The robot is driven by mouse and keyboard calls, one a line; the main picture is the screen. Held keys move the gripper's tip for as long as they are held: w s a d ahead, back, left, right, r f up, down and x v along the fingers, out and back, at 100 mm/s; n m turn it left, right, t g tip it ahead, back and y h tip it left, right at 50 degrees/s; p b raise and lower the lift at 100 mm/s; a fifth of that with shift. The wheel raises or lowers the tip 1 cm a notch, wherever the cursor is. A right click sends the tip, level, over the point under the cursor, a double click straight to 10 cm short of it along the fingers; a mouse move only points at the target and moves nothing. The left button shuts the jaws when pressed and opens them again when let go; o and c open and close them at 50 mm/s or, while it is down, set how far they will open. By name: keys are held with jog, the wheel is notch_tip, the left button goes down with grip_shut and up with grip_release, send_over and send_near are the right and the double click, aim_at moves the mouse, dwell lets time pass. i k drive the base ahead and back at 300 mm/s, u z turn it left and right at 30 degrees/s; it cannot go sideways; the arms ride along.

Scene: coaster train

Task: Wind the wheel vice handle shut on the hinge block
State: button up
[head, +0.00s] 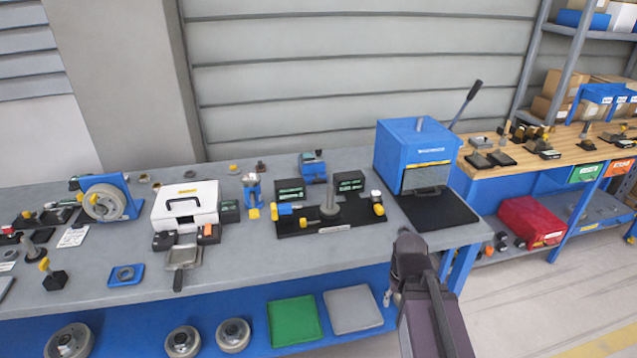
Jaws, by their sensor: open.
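A blue stand holding a round grey wheel (104,203) is at the left of the grey bench. A small blue vice-like device (312,166) sits at the back middle of the bench. A black base plate (355,218) carries a grey post and yellow-ended clamps in the middle. I cannot tell for sure which of these is the wheel vice, and I cannot pick out its handle or the hinge block. My gripper (408,250) is at the bench's front edge, right of the black plate, apart from these devices. It is open, with no object seen in it; its fingertips are hard to make out.
A blue press (416,150) with a long lever stands on a black mat (440,210) at the right. A white case (186,205) stands left of centre. Green (294,320) and grey (352,308) pads lie on the lower shelf.

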aim_at(317, 180)
jog(key=u, duration=0.05)
jog(key=i, duration=1)
jog(key=z, duration=0.05)
